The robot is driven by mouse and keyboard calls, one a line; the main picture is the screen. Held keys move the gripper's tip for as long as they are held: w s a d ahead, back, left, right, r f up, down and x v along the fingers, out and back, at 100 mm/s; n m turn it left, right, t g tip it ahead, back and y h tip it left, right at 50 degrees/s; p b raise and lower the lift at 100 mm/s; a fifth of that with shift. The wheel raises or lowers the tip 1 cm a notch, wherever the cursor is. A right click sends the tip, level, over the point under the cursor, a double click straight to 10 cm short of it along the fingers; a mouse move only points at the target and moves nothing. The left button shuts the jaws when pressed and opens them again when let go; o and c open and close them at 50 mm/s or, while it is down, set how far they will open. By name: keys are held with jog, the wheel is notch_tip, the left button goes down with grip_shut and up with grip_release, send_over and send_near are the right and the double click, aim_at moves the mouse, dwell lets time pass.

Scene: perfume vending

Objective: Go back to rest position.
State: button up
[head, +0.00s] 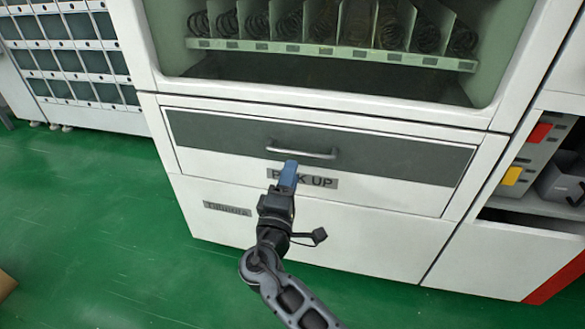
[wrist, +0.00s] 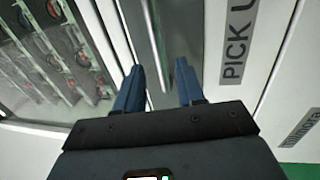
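My gripper (head: 288,172) is in front of the vending machine's pick-up drawer (head: 400,158), just below the left part of its metal handle (head: 303,153). In the wrist view my gripper (wrist: 158,85) has its two blue fingers apart, with nothing held between them. The handle (wrist: 155,45) shows beyond and between the fingertips in that view. The drawer front looks closed. My arm reaches up from the bottom of the head view and hides part of the "PICK UP" label (head: 318,182).
Above the drawer is the machine's display window with several spiral coils (head: 325,22). A white shelf unit (head: 65,60) stands at the left. An open compartment with red and yellow parts (head: 540,133) is at the right. Green floor (head: 110,230) at the lower left is mostly clear.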

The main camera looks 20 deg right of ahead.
dwell(0.4)
jog(key=s+d+f+m+g+y, duration=0.1)
jog(key=s+f+g+y, duration=0.45)
jog(key=s+f, duration=1.2)
jog(key=s+a+r+m+t+y, duration=0.1)
jog(key=s+r+m+y, duration=0.15)
jog(key=s, duration=0.65)
jog(key=s+r+m+t+y, duration=0.1)
jog(key=s+y, duration=0.2)
jog(key=s, duration=0.6)
jog(key=s+d+r+m+t, duration=0.1)
jog(key=s+r+m, duration=0.2)
jog(key=s+r, duration=0.45)
jog(key=s+d+r+m+t, duration=0.1)
jog(key=s+r+m, duration=0.3)
jog(key=r, duration=0.7)
notch_tip(320, 180, up, 23)
jog(key=s+p, duration=0.1)
jog(key=p, duration=2.1)
jog(key=shift+n+y+p, duration=0.35)
jog(key=shift+y+p, duration=0.05)
jog(key=shift+s+d+f, duration=0.1)
